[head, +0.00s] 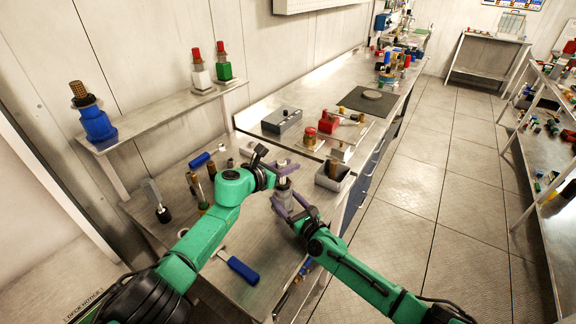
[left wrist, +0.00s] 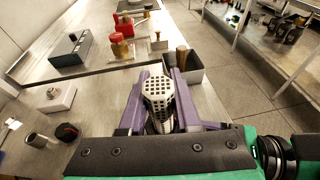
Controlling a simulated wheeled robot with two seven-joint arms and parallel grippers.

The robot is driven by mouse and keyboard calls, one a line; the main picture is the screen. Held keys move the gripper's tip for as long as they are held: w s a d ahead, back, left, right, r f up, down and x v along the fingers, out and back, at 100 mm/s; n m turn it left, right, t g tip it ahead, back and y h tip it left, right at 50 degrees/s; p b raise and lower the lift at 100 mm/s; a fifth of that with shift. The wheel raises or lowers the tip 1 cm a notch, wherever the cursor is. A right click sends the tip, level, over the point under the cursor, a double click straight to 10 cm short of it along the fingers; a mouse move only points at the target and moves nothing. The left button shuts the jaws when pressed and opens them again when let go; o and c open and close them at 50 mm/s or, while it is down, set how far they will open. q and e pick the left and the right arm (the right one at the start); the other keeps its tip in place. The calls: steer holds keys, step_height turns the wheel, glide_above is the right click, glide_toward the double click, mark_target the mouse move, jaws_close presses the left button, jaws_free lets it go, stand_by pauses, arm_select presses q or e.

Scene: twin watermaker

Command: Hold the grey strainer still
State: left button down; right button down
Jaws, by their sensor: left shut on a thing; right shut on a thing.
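The grey strainer (head: 284,200) is upright over the near steel bench, with a pale perforated basket (left wrist: 158,88) at its upper part. My left gripper (head: 283,167) is shut at the upper part; in the left wrist view its purple fingers (left wrist: 158,108) stand on both sides of the perforated basket. My right gripper (head: 288,208) is lower and shut around the grey body of the strainer. The fingers hide part of the body, and I cannot tell whether its bottom touches the bench.
A grey bin (head: 333,177) with a brown-handled thing stands right of the grippers. A blue-handled tool (head: 242,269) lies in front. A raised shelf (head: 165,117) with bottles runs along the left wall.

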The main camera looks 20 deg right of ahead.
jaws_free()
